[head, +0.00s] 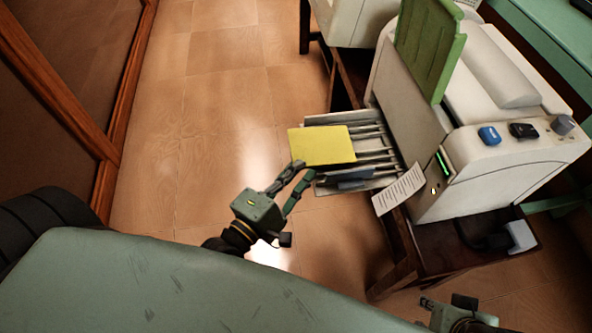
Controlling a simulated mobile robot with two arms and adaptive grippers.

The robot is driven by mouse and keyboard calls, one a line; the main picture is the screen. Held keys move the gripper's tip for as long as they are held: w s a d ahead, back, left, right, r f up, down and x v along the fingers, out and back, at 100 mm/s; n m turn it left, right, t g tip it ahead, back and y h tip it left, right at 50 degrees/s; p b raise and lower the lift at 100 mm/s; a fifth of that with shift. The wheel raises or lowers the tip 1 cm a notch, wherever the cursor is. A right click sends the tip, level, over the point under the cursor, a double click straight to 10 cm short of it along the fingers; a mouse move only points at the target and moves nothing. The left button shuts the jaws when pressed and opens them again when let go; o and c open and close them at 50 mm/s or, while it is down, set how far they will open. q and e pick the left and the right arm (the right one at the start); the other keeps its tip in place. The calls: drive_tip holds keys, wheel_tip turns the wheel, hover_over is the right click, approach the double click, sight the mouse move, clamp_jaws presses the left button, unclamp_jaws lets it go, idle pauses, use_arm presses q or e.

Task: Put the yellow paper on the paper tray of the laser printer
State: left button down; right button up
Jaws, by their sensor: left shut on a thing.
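The yellow paper (322,146) is a flat sheet over the left part of the printer's grey slatted paper tray (340,118). My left gripper (301,170) is shut on the paper's near left edge. I cannot tell whether the paper touches the tray or is held just above it. The laser printer (408,120) is cream, with a green raised panel (428,45) and the tray sticking out of its left side. My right gripper (428,304) is at the bottom right edge, mostly cut off, far from the paper.
The printer stands on a dark wooden table (470,248). A white printed label (398,190) hangs beside the tray's near side. Another pale machine (345,18) stands behind. A wood-framed wall is at the left. Tiled floor (190,120) between is clear.

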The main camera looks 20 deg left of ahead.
use_arm(q)
drive_tip(key=shift+s+f+b, duration=0.1)
drive_tip(key=shift+f+b, duration=0.5)
drive_tip(key=shift+f, duration=0.35)
drive_tip(key=shift+f, duration=0.25)
drive_tip(key=shift+d, duration=0.1)
drive_tip(key=c, duration=1.9)
unclamp_jaws()
drive_tip(key=shift+o, duration=0.4)
drive_tip(key=shift+r, duration=0.1)
drive_tip(key=v, duration=1.2)
